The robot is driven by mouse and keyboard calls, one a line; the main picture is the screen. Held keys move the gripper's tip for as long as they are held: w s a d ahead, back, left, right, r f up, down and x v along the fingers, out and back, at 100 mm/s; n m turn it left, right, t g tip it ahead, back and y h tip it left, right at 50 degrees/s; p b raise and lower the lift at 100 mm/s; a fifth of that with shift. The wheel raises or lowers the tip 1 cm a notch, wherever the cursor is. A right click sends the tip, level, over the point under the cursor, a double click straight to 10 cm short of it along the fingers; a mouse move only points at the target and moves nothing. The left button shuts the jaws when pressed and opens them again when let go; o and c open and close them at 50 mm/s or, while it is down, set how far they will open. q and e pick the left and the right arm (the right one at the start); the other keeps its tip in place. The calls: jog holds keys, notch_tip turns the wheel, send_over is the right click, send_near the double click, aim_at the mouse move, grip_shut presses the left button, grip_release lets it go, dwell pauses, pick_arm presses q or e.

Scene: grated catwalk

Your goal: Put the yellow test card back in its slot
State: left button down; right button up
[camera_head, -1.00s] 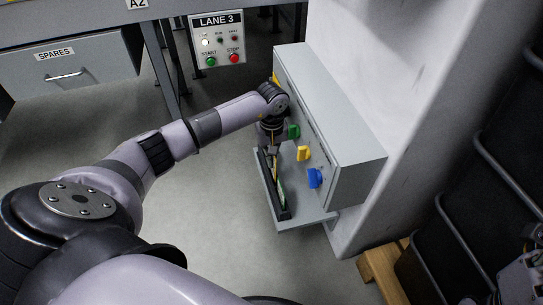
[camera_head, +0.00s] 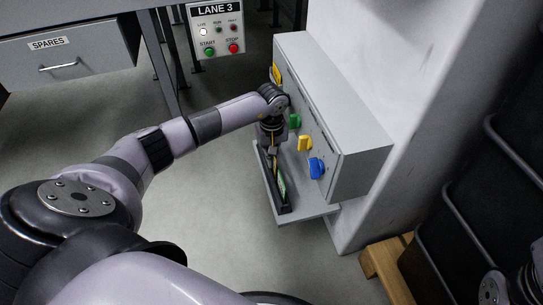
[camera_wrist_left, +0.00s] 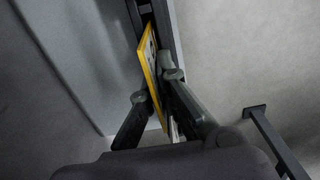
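The yellow test card (camera_wrist_left: 152,80) shows in the left wrist view as a thin plate with a yellow edge, standing between the fingers of my left gripper (camera_wrist_left: 156,88). The fingers look closed on its two sides. In the head view my left gripper (camera_head: 272,150) points down over the far part of a black slotted rack (camera_head: 272,190), and the yellow card is mostly hidden there. The rack also shows in the wrist view (camera_wrist_left: 172,40), beside the card; I cannot tell whether the card is inside a slot. A green-and-white card (camera_head: 281,186) stands in the rack. My right gripper is not visible.
A white pillar (camera_head: 370,60) stands behind. Open floor lies left of the shelf.

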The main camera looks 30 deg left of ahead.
pick_arm(q)
jog(key=shift+f, duration=0.1)
jog(key=c, duration=2.4)
grip_release()
jog(key=c, duration=1.7)
grip_release()
jog(key=shift+o, duration=0.3)
jog(key=o, duration=0.3)
